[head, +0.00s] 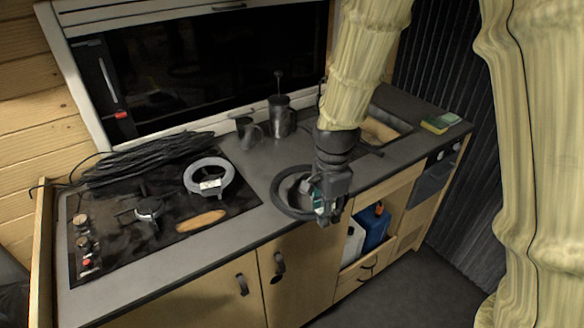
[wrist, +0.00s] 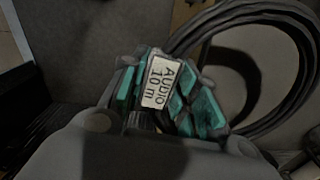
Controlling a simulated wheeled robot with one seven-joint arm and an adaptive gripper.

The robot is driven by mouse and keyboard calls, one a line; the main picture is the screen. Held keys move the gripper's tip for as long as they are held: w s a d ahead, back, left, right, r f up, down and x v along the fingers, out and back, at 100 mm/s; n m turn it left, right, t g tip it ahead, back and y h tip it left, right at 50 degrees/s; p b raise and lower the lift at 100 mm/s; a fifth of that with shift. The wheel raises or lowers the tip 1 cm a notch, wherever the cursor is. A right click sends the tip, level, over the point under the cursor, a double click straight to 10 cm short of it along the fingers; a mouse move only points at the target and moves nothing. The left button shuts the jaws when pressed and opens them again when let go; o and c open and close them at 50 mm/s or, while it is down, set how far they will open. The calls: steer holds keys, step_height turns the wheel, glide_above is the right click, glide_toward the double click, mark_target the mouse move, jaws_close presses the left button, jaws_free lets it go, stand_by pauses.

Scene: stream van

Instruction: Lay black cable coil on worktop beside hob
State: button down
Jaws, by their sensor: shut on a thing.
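The black cable coil (head: 276,200) is at the worktop (head: 255,160), right of the hob (head: 115,225) and near the front edge. I cannot tell whether it rests on the surface or hangs just above it. My gripper (head: 326,208) is shut on the coil's right side. In the wrist view my gripper (wrist: 170,100) pinches the coil at its white label, which reads "AUDIO 10 m"; the coil's loop (wrist: 302,60) spreads to the right. The gripper hides part of the coil.
A grey coil with a white tag (head: 223,181), a brown oval piece (head: 201,221) and a heap of black cable (head: 140,160) lie on the hob. A mug (head: 249,133) and a metal pot (head: 282,120) stand behind. A sink (head: 378,131) and sponge (head: 437,124) are right.

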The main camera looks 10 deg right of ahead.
steer(key=w+m+p, duration=0.1)
steer(key=w, duration=0.3)
steer(key=w+f+p, duration=0.1)
steer(key=w+p, duration=0.1)
steer(key=w, duration=0.3)
steer(key=w+f+m+p, duration=0.1)
steer(key=w, duration=0.3)
steer(key=shift+w+d+m+p, duration=0.3)
steer(key=shift+f+p, duration=0.9)
steer(key=shift+f, duration=0.9)
steer(key=c, duration=1.1)
jaws_free()
steer(key=shift+f, duration=0.1)
steer(key=shift+r+b, duration=2)
steer(key=shift+r, duration=4.1)
